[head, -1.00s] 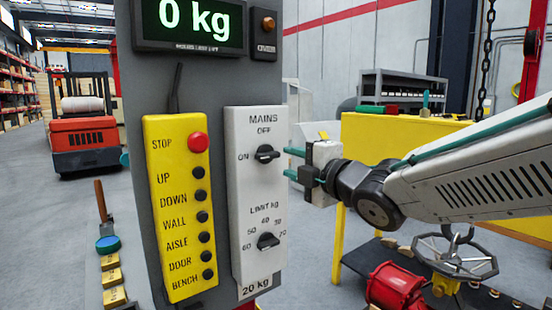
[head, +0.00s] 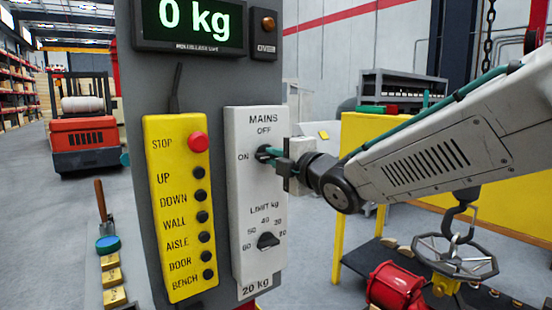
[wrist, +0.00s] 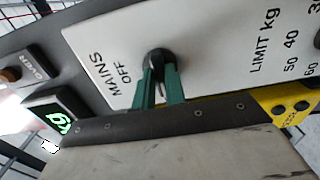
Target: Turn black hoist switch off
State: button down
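The black hoist switch (head: 264,152) is the upper knob on the white panel (head: 258,190), under the words MAINS and OFF, with ON at its left. It is mostly covered by my fingers in the head view. My gripper (head: 270,153) has its two green fingertips at the switch. In the wrist view, the black knob (wrist: 158,57) lies at the tips of the green fingers (wrist: 159,75), one on either side, with a narrow gap between them. They look closed on its handle, which points roughly to ON.
A second black knob (head: 268,241), marked LIMIT kg, sits lower on the panel. The yellow pendant (head: 180,215) with a red stop button (head: 197,142) is to the left. The display (head: 188,22) above reads 0 kg. A yellow bench (head: 372,135) stands behind my arm.

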jog(key=shift+m, duration=0.3)
jog(key=m, duration=0.3)
jog(key=shift+m, duration=0.4)
jog(key=m, duration=1.3)
jog(key=shift+m, duration=0.4)
jog(key=c, duration=1.4)
grip_release()
jog(key=shift+c, duration=0.2)
